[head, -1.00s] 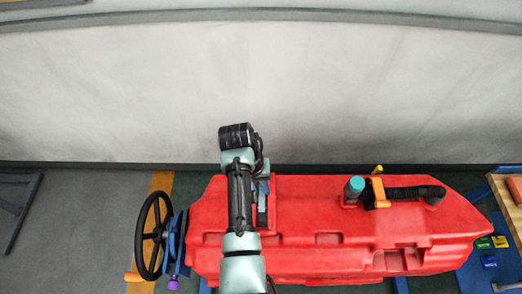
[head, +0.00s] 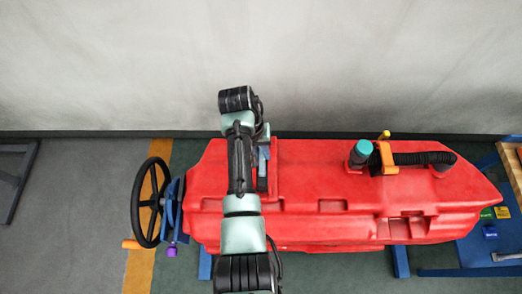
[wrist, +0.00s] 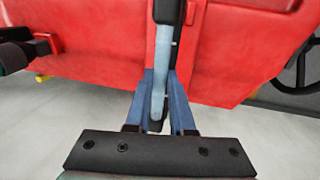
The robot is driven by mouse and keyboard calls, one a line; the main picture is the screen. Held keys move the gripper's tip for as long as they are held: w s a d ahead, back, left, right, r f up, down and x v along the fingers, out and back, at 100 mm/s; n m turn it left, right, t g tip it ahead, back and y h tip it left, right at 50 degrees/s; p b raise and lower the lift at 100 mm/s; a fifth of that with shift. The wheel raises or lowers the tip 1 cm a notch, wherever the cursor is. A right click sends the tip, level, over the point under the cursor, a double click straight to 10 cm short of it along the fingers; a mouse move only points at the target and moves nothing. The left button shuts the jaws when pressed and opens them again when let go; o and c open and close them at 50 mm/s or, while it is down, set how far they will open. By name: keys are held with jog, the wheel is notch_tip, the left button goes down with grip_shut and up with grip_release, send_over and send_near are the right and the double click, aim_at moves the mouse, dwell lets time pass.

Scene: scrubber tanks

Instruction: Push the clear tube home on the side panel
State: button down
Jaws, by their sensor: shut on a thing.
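The clear tube (wrist: 160,88) shows in the wrist view as a pale bluish, slightly curved length running up the picture between my fingers. My gripper (wrist: 161,78) is shut on it, with one blue finger on each side. The tube's upper part lies against the red tank's side panel (wrist: 110,40). Its seat there is not clear, so I cannot tell how far in the tube sits. In the head view my arm hides most of the gripper and tube; the red tank (head: 320,190) lies behind and right of the arm.
A black steering wheel (head: 150,203) stands at the tank's left end. A teal-capped neck (head: 361,152), an orange clamp (head: 388,158) and a black hose (head: 425,158) sit on the tank's right. A blue bench (head: 470,250) with small coloured boxes stands far right.

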dwell(0.4)
jog(key=shift+f+b, duration=0.4)
jog(key=shift+f, duration=0.25)
jog(key=shift+f+b, duration=0.5)
jog(key=shift+f, duration=0.2)
jog(key=shift+f, duration=0.15)
jog(key=shift+f, duration=0.3)
jog(key=shift+f+b, duration=0.45)
jog(key=shift+b, duration=0.05)
dwell(0.5)
jog(key=shift+r, duration=0.15)
dwell(0.5)
